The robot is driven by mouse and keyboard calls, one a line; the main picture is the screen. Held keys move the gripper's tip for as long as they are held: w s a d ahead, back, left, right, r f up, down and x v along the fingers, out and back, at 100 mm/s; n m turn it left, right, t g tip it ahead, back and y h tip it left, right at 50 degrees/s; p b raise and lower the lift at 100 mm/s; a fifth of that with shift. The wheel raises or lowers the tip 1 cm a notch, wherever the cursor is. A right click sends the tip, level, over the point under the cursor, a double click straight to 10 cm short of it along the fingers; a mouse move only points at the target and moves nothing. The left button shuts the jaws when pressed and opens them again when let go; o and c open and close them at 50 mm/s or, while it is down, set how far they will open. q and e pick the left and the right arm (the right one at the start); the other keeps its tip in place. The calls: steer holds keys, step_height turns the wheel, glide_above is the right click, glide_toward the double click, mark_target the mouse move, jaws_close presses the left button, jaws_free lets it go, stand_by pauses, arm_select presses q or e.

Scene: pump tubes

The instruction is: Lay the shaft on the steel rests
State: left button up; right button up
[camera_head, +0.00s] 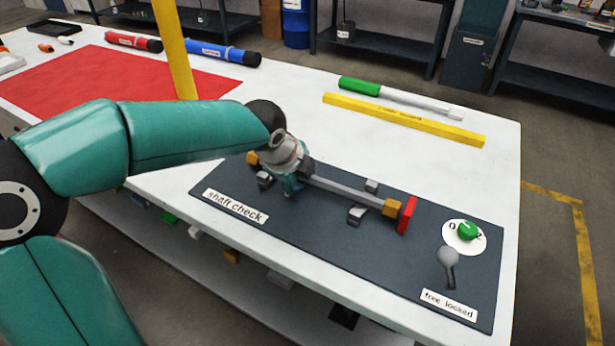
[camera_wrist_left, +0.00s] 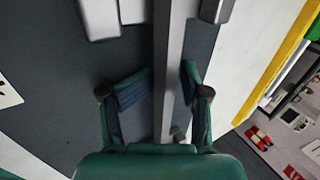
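A long grey bar with an orange block at each end, which I take as the shaft (camera_head: 345,191), extends over the dark "shaft check" plate (camera_head: 310,235). Grey steel rests (camera_head: 357,214) show on both sides of it. Whether the shaft touches them I cannot tell. My left gripper (camera_head: 293,183) is at the shaft's left part. Rest pieces (camera_wrist_left: 100,20) show at the top. My right gripper is not in view.
A red upright plate (camera_head: 407,215) stands by the shaft's right end. A green knob (camera_head: 467,230) and a grey lever (camera_head: 448,262) are at the plate's right. A yellow bar (camera_head: 400,118) and a green-ended rod (camera_head: 360,87) lie behind. Red and blue tubes (camera_head: 222,52) lie back left.

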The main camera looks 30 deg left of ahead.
arm_select(q)
steer(key=shift+s+r, duration=0.1)
steer(key=shift+r, duration=0.05)
steer(key=shift+s+r, duration=0.1)
steer(key=shift+r, duration=0.2)
steer(key=v, duration=0.7)
steer(key=shift+s, duration=0.1)
steer(key=shift+r, duration=0.1)
steer(key=shift+s, duration=0.1)
